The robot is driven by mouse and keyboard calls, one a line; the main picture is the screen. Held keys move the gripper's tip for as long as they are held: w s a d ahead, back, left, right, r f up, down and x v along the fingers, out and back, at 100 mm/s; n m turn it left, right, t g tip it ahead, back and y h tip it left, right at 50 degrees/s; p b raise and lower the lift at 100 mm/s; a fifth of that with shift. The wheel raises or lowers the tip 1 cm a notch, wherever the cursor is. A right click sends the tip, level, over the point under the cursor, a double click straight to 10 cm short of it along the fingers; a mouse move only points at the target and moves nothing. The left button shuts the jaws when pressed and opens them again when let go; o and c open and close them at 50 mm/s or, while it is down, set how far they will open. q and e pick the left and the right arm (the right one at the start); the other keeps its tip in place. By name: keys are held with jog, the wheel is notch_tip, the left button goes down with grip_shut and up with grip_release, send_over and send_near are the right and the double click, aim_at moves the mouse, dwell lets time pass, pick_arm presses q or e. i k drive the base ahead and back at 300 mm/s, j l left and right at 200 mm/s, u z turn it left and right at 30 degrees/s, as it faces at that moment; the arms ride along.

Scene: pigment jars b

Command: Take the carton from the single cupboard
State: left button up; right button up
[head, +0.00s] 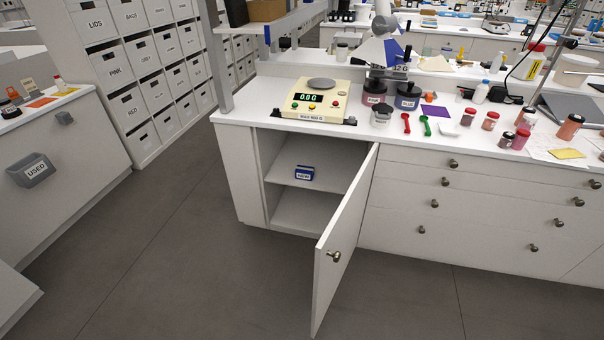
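The single cupboard (245,190) is under the left end of the white bench in the head view. Its door (336,250) stands wide open toward me, hinged on the right, with a round knob (334,256). A small blue carton (304,173) with a white label sits on the cupboard's middle shelf (283,175), near its front edge. The label is too small to read. The lower compartment (300,210) looks empty. Neither of my grippers is in view.
The open door juts into the floor space in front of the cupboard. A yellow scale (315,103) stands on the bench above, with jars, a red spoon (406,123) and a green spoon (425,125) to its right. The grey floor (200,240) at left is clear.

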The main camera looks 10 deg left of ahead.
aim_at(305, 172)
jog(key=i+j, duration=0.1)
jog(key=j, duration=0.45)
jog(key=i+j, duration=0.1)
jog(key=j, duration=0.4)
jog(key=i+j, duration=0.1)
jog(key=j, duration=0.45)
jog(key=i+j, duration=0.1)
jog(key=j, duration=0.45)
jog(key=i+j, duration=0.5)
jog(key=i, duration=0.2)
jog(key=i+j+z, duration=0.15)
jog(key=i+j, duration=0.3)
jog(key=i, duration=0.2)
